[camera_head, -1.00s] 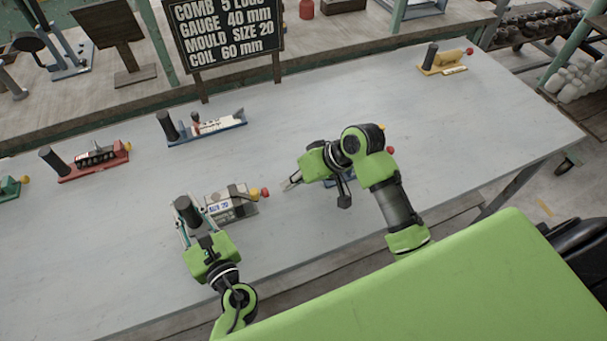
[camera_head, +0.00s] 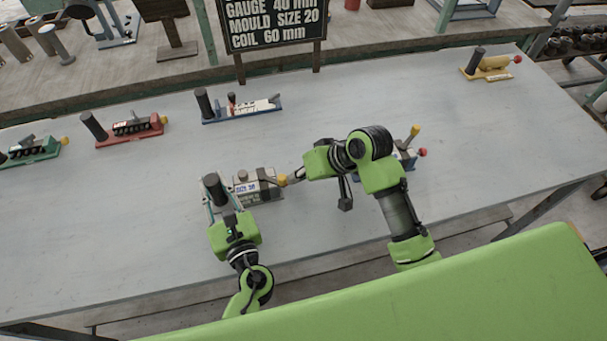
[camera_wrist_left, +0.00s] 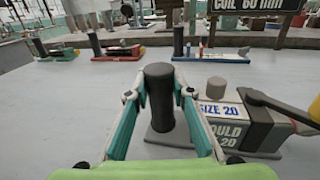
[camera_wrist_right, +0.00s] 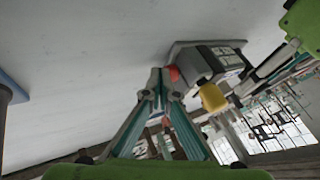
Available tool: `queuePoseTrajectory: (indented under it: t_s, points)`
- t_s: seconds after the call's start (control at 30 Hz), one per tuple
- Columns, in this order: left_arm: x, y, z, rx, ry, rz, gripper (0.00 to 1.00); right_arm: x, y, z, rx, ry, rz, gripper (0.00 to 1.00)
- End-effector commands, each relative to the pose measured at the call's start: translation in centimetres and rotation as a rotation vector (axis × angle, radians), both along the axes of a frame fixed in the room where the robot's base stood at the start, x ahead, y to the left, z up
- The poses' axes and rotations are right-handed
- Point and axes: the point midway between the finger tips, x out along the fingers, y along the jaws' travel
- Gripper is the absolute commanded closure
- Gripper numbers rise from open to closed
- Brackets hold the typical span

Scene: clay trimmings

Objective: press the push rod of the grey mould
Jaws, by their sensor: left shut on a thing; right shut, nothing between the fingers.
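The grey mould (camera_head: 246,187), marked SIZE 20, lies on the pale table; it also shows in the left wrist view (camera_wrist_left: 230,115). My left gripper (camera_head: 212,199) is shut around its dark upright post (camera_wrist_left: 161,95). A yellow-ended lever (camera_head: 282,180) lies at the mould's right end. The red push-rod knob (camera_wrist_right: 174,73) shows in the right wrist view, right at the fingertips of my right gripper (camera_wrist_right: 160,75); in the head view the knob is hidden. My right gripper (camera_head: 297,176) is shut and empty, pointing left at that end. Whether it touches the knob is unclear.
Another mould with yellow and red knobs (camera_head: 408,155) stands partly behind my right arm. Blue (camera_head: 245,112), red (camera_head: 135,132), green (camera_head: 30,152) and yellow (camera_head: 490,70) moulds stand farther off. A sign (camera_head: 275,25) stands at the back. The table between is clear.

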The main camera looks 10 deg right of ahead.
Motion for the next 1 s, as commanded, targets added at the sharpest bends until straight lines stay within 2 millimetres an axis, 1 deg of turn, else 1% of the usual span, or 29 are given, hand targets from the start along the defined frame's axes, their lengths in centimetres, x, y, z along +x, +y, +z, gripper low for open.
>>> queuePoseTrajectory:
  t_s: [0.03,0.23,0.33,0.47,0.57,0.6,0.8,1.0]
  points:
    - [-0.2,-0.1,-0.7,-0.001,0.014,-0.004,1.0,0.0,0.2,0.0,0.003,0.0,0.003,1.0]
    - [-0.2,-0.1,-0.7,-0.001,0.014,-0.004,1.0,0.0,0.1,0.0,0.004,0.0,0.003,1.0]
    - [-0.2,-0.1,-0.7,-0.001,0.014,-0.005,1.0,0.0,-0.4,0.0,0.002,0.0,0.001,1.0]
    - [-0.2,-0.1,-0.7,-0.001,0.014,-0.004,1.0,-0.1,-2.3,-0.1,-0.002,0.0,-0.001,1.0]
    - [-0.2,-0.1,-0.7,-0.001,0.014,-0.004,1.0,-0.1,-4.5,-0.1,-0.003,-0.001,-0.002,1.0]
    - [-0.2,-0.1,-0.7,-0.001,0.014,-0.004,1.0,-0.4,-4.8,1.0,-0.001,-0.006,0.001,1.0]
    - [-0.2,-0.1,-0.7,-0.001,0.014,-0.004,1.0,-2.2,-6.9,4.7,-0.003,-0.006,0.001,1.0]
    - [-0.2,-0.1,-0.7,-0.001,0.014,-0.004,1.0,-3.4,-8.3,7.2,0.0,-0.003,0.0,1.0]
